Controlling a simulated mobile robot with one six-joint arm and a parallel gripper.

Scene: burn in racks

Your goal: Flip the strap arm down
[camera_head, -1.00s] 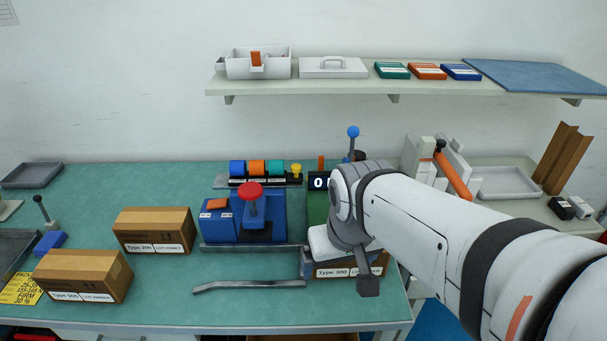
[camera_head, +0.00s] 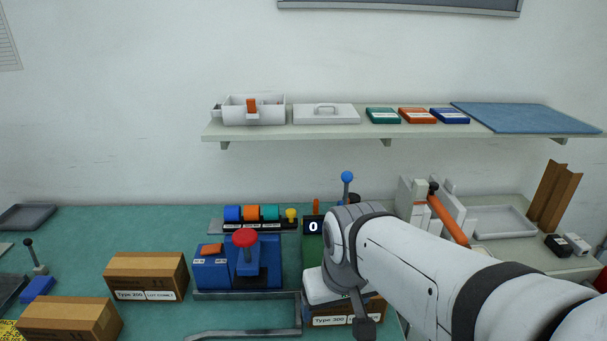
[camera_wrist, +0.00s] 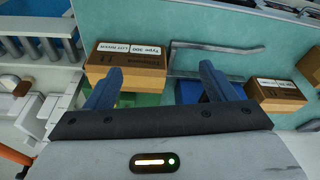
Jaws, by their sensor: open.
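No label marks the strap arm, so I cannot tell for sure which part it is. A long orange lever (camera_head: 447,219) with a black knob leans down to the right on a white device (camera_head: 418,205) at the back right. A bent grey bar (camera_head: 245,333) lies low over the table front; it also shows in the wrist view (camera_wrist: 215,48). My gripper (camera_wrist: 160,70) has its two dark blue fingers apart with nothing gripped. The Type 300 box (camera_wrist: 125,65) shows beyond the left finger. In the head view my arm hides part of the green counter unit (camera_head: 312,257).
A blue unit with a red knob (camera_head: 245,238) stands left of my arm. Cardboard boxes (camera_head: 147,277) stand on the green table's left side. A blue-knobbed lever (camera_head: 347,178) rises behind my wrist. A shelf (camera_head: 300,134) runs above. A grey tray (camera_head: 503,222) lies at right.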

